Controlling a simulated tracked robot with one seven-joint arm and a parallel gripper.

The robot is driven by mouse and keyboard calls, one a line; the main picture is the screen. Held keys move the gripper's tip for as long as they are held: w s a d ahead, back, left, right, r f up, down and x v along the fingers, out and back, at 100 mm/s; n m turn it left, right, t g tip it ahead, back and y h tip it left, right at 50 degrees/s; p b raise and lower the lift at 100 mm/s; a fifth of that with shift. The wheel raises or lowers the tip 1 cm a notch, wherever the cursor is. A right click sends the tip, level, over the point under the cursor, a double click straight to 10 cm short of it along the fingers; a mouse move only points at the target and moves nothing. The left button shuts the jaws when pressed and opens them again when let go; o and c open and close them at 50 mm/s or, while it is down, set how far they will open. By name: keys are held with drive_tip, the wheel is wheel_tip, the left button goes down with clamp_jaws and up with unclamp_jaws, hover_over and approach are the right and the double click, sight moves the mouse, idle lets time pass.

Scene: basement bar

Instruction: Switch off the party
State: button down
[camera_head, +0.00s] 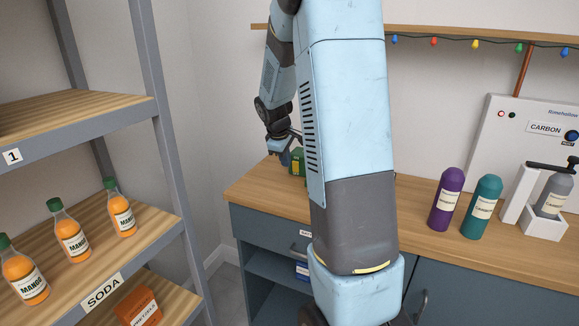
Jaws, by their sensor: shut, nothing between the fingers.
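My gripper (284,159) is shut and shows small at the left of my blue arm, over the back left end of the wooden counter (245,184). A green and yellow object (297,161) stands just right of the fingertips, partly hidden by my arm; I cannot tell whether they touch. A string of coloured party lights (475,43) hangs under the wall shelf; I cannot tell if it is lit. A white panel (510,135) marked CARBON at the right has a red light (501,114) and a dark blue knob (571,136).
Purple (446,200) and teal (482,207) bottles stand on the counter, beside a white carbonating machine (545,222) holding a grey bottle (555,193). At the left, a metal rack (85,123) holds several mango sodas (72,240) and an orange package (138,305). My arm blocks the middle.

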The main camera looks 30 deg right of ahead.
drive_tip(key=shift+s+v, duration=0.2)
drive_tip(key=shift+v, duration=2.15)
drive_tip(key=shift+a+f, duration=0.1)
drive_tip(key=shift+f, duration=0.05)
drive_tip(key=s+a+r+m+t+y, duration=0.1)
drive_tip(key=s+a+r+m, duration=0.1)
drive_tip(key=s+a+r, duration=0.4)
drive_tip(key=s+a+r+m+t+y, duration=0.15)
drive_tip(key=s+a+r, duration=0.25)
drive_tip(key=s, duration=0.5)
drive_tip(key=s+a+m, duration=0.2)
drive_tip(key=s+a, duration=0.1)
drive_tip(key=s, duration=0.4)
drive_tip(key=s+a+r+m, duration=0.1)
drive_tip(key=s+a, duration=0.2)
drive_tip(key=s, duration=0.4)
drive_tip(key=shift+s+a+r+m+t+y, duration=0.15)
drive_tip(key=shift+a+r+m+t+y, duration=0.2)
drive_tip(key=shift+y, duration=0.1)
drive_tip(key=c, duration=1.8)
unclamp_jaws()
